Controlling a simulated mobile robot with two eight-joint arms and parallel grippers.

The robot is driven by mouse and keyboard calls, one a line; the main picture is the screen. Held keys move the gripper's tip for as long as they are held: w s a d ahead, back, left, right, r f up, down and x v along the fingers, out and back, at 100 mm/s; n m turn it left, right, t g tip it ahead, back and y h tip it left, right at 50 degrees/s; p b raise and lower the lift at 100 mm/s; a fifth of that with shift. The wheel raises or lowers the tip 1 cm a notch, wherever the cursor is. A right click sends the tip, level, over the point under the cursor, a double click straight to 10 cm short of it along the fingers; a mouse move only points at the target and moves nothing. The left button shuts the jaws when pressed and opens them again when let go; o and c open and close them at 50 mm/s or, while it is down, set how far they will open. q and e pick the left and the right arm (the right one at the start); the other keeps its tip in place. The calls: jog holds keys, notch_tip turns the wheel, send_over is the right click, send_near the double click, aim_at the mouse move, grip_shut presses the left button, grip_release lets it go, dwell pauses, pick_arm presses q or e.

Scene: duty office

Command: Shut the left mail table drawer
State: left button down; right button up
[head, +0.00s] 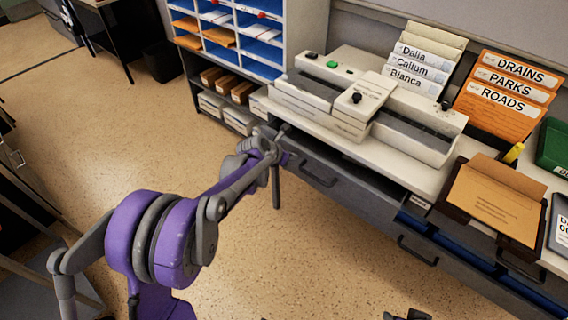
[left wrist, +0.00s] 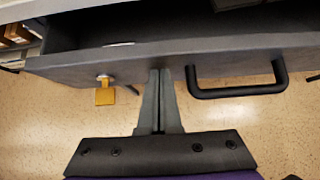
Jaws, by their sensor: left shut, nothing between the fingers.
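The left mail table drawer (head: 345,184) has a dark grey front with a bar handle (head: 318,174). In the left wrist view the drawer front (left wrist: 210,56) runs across the picture, with a dark open cavity behind it, so it stands partly out. Its handle (left wrist: 237,91) is right of my fingers, and a key with a yellow tag (left wrist: 105,96) hangs at the left. My left gripper (head: 284,128) is shut and empty at the drawer front, left of the handle; its fingertips (left wrist: 160,72) meet the front's lower edge, contact unclear. A dark part at the head view's bottom edge may be my right gripper (head: 408,315).
A neighbouring drawer (head: 445,258) to the right shows blue contents. The table top (head: 400,172) carries a pale machine (head: 345,92), labelled files and an orange folder (head: 496,200). A pigeonhole shelf (head: 245,35) stands at the left. The floor (head: 110,130) before it is clear.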

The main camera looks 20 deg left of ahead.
pick_arm(q)
jog(key=w+d, duration=0.1)
jog(key=w, duration=0.1)
jog(key=w+d, duration=0.1)
jog(key=w, duration=0.2)
jog(key=w+d, duration=0.1)
jog(key=w, duration=0.2)
jog(key=shift+w+b, duration=0.15)
jog(key=shift+b, duration=0.2)
jog(key=shift+w+d+r, duration=0.1)
jog(key=shift+w, duration=0.25)
jog(key=shift+r, duration=0.15)
